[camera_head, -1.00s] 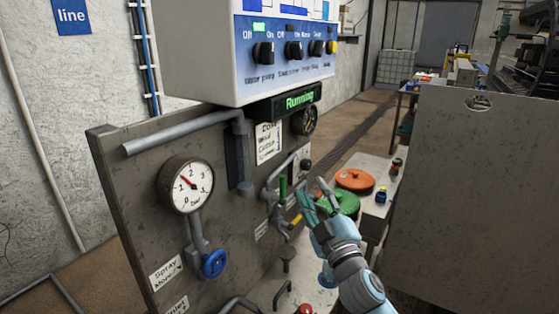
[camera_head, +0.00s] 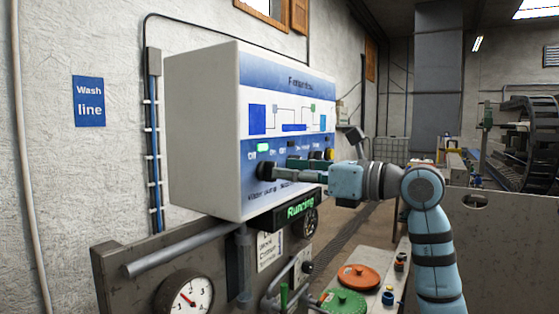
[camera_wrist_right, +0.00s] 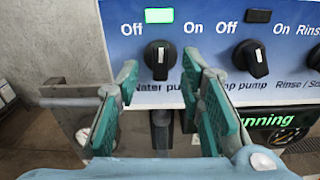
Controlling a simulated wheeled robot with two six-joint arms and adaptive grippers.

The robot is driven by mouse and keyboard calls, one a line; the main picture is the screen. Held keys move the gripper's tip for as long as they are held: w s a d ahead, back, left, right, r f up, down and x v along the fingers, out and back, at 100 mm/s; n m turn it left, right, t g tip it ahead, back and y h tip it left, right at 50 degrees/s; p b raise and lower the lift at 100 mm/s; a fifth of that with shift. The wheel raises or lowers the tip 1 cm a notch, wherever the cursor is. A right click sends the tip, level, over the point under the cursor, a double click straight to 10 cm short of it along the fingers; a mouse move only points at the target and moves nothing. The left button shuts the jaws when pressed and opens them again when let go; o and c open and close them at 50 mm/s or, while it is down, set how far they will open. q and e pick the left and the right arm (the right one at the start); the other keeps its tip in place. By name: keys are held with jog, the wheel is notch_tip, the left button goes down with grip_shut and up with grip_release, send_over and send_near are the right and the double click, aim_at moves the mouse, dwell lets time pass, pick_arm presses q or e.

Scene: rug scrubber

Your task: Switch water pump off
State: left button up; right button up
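The white control box (camera_head: 205,125) has a blue panel with a row of black rotary knobs. The water pump knob (camera_head: 264,170) is the leftmost; it also shows in the right wrist view (camera_wrist_right: 160,56), between "Off" and "On" labels. The green lamp above it (camera_wrist_right: 159,15) is lit. My right gripper (camera_head: 284,168) is at the panel, in front of this knob. In the wrist view its green-padded fingers (camera_wrist_right: 158,83) are spread on either side of the knob, open, with gaps visible. My left gripper is not in view.
A second knob (camera_wrist_right: 251,58) is close right of my fingers. The display (camera_head: 300,208) below the box reads "Running".

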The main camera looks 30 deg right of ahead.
aim_at(268, 171)
jog(key=shift+x, duration=1.15)
